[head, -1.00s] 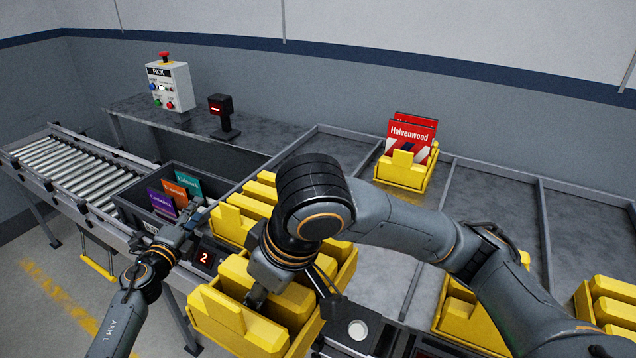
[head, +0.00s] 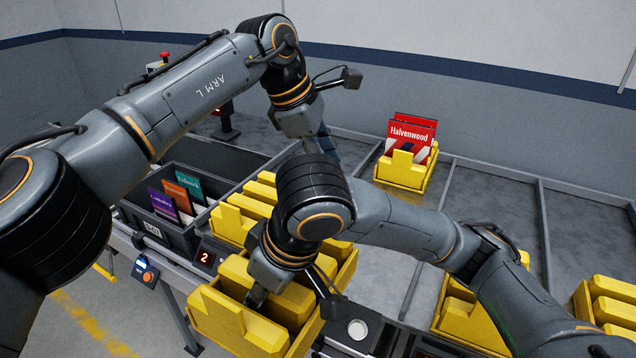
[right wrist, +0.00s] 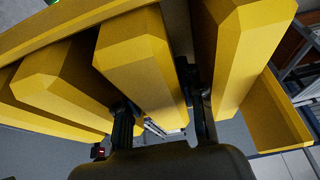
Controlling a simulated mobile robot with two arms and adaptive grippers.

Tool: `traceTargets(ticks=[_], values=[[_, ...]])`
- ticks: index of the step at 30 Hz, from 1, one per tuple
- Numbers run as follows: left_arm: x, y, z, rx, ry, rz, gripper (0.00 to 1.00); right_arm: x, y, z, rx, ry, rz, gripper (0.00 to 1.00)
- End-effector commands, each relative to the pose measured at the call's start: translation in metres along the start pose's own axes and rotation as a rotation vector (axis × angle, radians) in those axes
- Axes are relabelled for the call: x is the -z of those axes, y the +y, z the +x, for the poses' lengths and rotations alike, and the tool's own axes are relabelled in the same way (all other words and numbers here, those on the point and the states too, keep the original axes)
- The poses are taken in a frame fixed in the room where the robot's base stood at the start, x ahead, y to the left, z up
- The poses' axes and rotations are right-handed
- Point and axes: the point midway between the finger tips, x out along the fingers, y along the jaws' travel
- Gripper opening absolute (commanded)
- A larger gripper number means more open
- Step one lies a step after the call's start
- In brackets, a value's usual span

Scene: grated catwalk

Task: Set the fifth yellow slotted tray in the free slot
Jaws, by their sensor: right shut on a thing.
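My right gripper (right wrist: 165,115) is shut on the yellow slotted tray (head: 225,322) at the front of the rack. In the right wrist view its fingers stand on both sides of one thick divider (right wrist: 145,60) of this tray. Another yellow slotted tray (head: 230,222) sits just behind the held one. One more (head: 402,172) at the back holds red Halvenwood pieces.
More yellow trays stand at right (head: 455,315) and far right (head: 608,300). Grey rack lanes (head: 495,215) between them look bare. A dark grey tote (head: 170,232) with purple, orange and teal cards stands at left, by a display (head: 205,257) reading 2.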

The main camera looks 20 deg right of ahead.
Motion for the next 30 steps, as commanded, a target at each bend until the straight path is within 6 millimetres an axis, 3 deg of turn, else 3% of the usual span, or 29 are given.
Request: traceTargets(ticks=[3, 6, 13, 30], values=[[-0.006, -0.038, -0.007, 0.151, 0.157, 0.185, 0.39, 0.0, 0.0, 0.0, -0.001, 0.002, 0.0, 0.0], [-0.005, -0.058, -0.014, 0.243, 0.241, 0.275, 0.39, 0.0, 0.0, 0.0, -0.001, 0.002, 0.0, 0.0], [-0.001, -0.075, -0.013, 0.32, 0.303, 0.339, 0.39, 0.0, 0.0, 0.0, -0.001, 0.002, 0.0, 0.0], [0.032, -0.099, 0.075, 0.317, 0.298, 0.336, 0.39, 0.001, 0.0, -0.002, -0.001, 0.007, -0.003, 0.0]])
